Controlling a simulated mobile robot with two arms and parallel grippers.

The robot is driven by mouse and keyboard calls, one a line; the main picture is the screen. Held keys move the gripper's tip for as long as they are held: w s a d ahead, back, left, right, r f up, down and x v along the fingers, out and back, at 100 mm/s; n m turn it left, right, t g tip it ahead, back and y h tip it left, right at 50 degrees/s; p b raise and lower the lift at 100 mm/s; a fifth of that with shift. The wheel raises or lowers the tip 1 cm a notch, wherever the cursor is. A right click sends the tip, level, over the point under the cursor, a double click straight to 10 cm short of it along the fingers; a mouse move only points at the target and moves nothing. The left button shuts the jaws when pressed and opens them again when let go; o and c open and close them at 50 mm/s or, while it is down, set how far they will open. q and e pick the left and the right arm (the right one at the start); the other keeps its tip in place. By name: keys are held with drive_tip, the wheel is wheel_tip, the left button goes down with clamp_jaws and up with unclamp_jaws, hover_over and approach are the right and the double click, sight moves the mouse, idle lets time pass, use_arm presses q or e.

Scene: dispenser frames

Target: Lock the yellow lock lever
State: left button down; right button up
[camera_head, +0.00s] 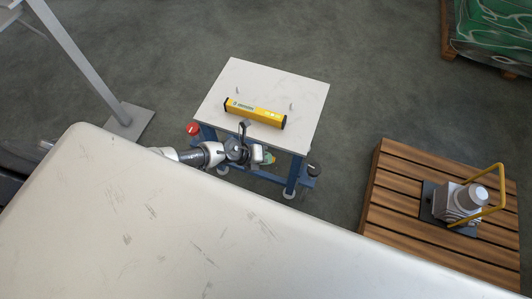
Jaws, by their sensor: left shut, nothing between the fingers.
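A yellow bent bar (502,189), the only lever-like yellow part I see, arches beside a grey device (462,203) on a wooden pallet at the right. I cannot tell whether it is locked. A long yellow box with black ends (254,113) lies on a small white-topped table (305,92) in the upper middle. My left gripper (244,127) is at the table's near edge, close to the yellow box, far left of the bent bar. It is shut and empty. I cannot tell whether it touches the box. My right gripper is out of view.
A large pale surface (190,240) fills the foreground. Two small upright pegs stand on the white table. The wooden pallet (400,200) stands at the right. A grey post (80,60) rises at the left. Grey floor (360,60) lies open between table and pallet.

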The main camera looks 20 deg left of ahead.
use_arm(q)
drive_tip(key=shift+s+d+r+p, duration=0.15)
drive_tip(key=shift+s+r+p, duration=0.15)
drive_tip(key=shift+r, duration=0.25)
drive_tip(key=shift+s+d+r+p, duration=0.1)
drive_tip(key=shift+s+r+p, duration=0.2)
drive_tip(key=shift+r, duration=0.2)
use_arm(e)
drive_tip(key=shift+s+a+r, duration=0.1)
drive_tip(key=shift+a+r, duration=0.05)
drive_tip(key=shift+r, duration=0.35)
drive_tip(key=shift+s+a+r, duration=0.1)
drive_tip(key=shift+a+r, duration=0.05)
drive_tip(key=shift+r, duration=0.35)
